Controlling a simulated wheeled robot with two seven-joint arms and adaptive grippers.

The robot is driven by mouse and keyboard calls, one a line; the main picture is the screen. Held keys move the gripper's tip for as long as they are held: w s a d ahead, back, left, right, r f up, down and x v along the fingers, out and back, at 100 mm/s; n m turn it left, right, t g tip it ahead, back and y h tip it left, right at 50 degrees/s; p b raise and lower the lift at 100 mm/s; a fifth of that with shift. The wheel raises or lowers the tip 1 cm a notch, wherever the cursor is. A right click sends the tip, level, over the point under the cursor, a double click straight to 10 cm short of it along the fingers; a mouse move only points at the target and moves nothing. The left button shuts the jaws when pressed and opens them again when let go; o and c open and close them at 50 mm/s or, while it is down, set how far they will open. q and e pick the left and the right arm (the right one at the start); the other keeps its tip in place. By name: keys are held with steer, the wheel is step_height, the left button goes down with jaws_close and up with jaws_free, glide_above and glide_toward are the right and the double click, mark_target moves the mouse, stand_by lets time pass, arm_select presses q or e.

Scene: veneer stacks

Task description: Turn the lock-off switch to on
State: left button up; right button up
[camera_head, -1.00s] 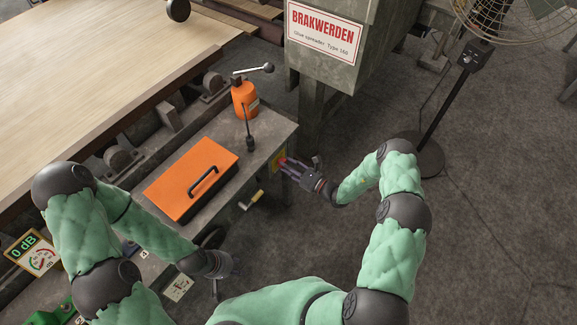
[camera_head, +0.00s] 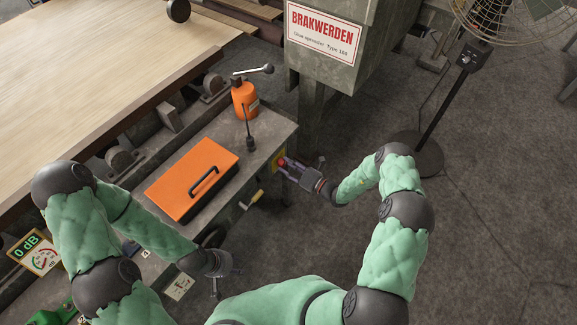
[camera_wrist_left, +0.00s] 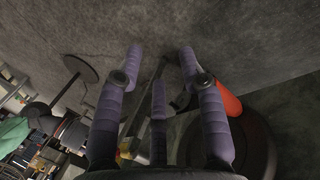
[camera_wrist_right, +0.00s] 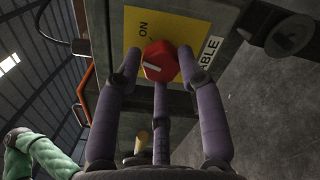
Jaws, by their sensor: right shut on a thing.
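The lock-off switch is a red knob (camera_wrist_right: 160,62) on a yellow plate (camera_wrist_right: 196,25) marked "ON", on the end face of the grey cabinet. A white line on the knob points to the lower left in the right wrist view, not at the "ON" print. My right gripper (camera_wrist_right: 160,68) has its fingers closed around the knob; in the head view the gripper (camera_head: 284,164) meets the cabinet side. My left gripper (camera_wrist_left: 160,55) is open and empty. It hangs low left of centre in the head view (camera_head: 220,284), away from the switch.
An orange lidded box (camera_head: 185,168) and an orange canister (camera_head: 245,101) with a lever stand on the cabinet top (camera_head: 262,150). A crank handle (camera_head: 253,198) sticks out from the cabinet's side. A fan stand (camera_head: 432,120) is behind right.

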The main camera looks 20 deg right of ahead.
steer(key=m, duration=0.5)
steer(key=shift+w+d+r, duration=0.25)
steer(key=shift+w+d, duration=0.15)
steer(key=shift+m, duration=0.4)
steer(key=o, duration=1.1)
steer(key=shift+f, duration=0.1)
steer(key=shift+s+a+f, duration=0.1)
steer(key=shift+s, duration=0.15)
steer(key=v, duration=1.1)
steer(key=shift+s+d, duration=0.3)
